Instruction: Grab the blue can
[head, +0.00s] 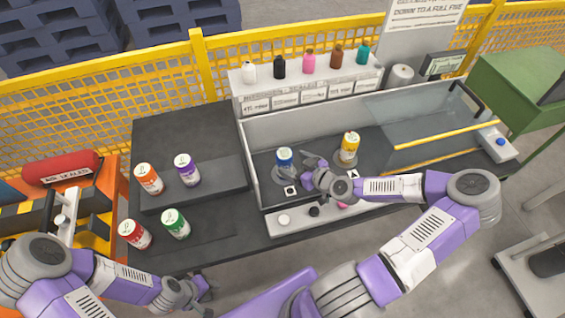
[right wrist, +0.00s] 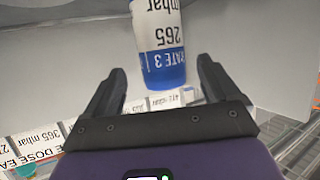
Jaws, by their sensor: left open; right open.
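The blue can (head: 285,159), white with a blue band, stands upright on a round pad in the walled tray (head: 262,180). In the right wrist view the blue can (right wrist: 160,45) appears inverted, ahead of and between the spread fingers, its far end cut off by the frame. My right gripper (head: 307,168) is open just right of the can; clear contact is not visible. Its two dark fingers (right wrist: 160,75) show a gap on either side of the can. My left gripper (head: 205,288) is open and empty in front of the dark table, far from the can.
A yellow can (head: 349,147) stands on another pad to the right. Orange (head: 148,179), purple (head: 187,169), red (head: 134,234) and green (head: 175,223) cans stand on the dark table. Small bottles (head: 309,62) line the back shelf. A clear panel (head: 420,115) covers the tray's right part.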

